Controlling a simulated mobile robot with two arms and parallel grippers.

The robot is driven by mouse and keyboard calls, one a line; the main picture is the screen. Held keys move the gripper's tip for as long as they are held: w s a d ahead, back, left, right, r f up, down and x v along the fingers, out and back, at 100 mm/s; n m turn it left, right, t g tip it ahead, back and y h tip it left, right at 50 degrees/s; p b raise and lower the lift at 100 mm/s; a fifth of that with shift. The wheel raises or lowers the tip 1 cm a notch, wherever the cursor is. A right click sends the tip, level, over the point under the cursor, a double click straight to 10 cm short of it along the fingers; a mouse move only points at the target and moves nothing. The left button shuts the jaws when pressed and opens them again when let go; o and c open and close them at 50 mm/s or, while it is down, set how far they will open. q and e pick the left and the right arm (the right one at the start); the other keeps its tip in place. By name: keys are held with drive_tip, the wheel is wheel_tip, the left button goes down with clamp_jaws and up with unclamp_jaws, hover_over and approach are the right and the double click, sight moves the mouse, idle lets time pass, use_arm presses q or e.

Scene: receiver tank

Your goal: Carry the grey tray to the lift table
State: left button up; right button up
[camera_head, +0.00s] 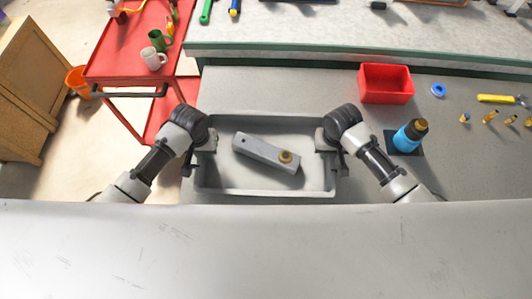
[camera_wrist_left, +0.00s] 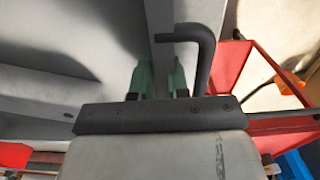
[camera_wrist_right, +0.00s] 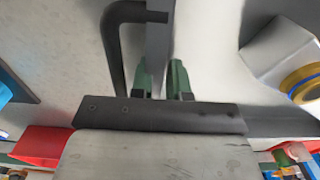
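The grey tray (camera_head: 265,190) sits in the middle of the head view, on or just above the grey worktop. A grey block with a brass round fitting (camera_head: 268,153) lies at a slant inside it. My left gripper (camera_head: 203,145) is at the tray's left wall; its green fingertips (camera_wrist_left: 161,78) close on both sides of the wall, beside a dark bent handle (camera_wrist_left: 202,55). My right gripper (camera_head: 327,145) is at the right wall; its fingertips (camera_wrist_right: 162,78) close on that wall likewise, beside another dark handle (camera_wrist_right: 115,45). I cannot identify the lift table.
A red bin (camera_head: 386,84), a blue bottle (camera_head: 408,138) and several small brass parts (camera_head: 490,117) stand right of the tray. A red cart (camera_head: 125,60) with mugs is at the back left, with an orange bucket (camera_head: 77,80) beside it. A raised bench (camera_head: 300,50) runs along the back.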

use_arm(q)
drive_tip(key=shift+f, duration=0.25)
use_arm(e)
drive_tip(key=shift+f, duration=0.25)
use_arm(q)
drive_tip(key=shift+s, duration=0.1)
use_arm(e)
drive_tip(key=shift+s, duration=0.1)
use_arm(q)
clamp_jaws()
use_arm(e)
clamp_jaws()
use_arm(q)
drive_tip(key=shift+w+r, duration=0.2)
drive_tip(key=shift+r, duration=0.05)
use_arm(e)
drive_tip(key=shift+w+r, duration=0.2)
drive_tip(key=shift+r, duration=0.05)
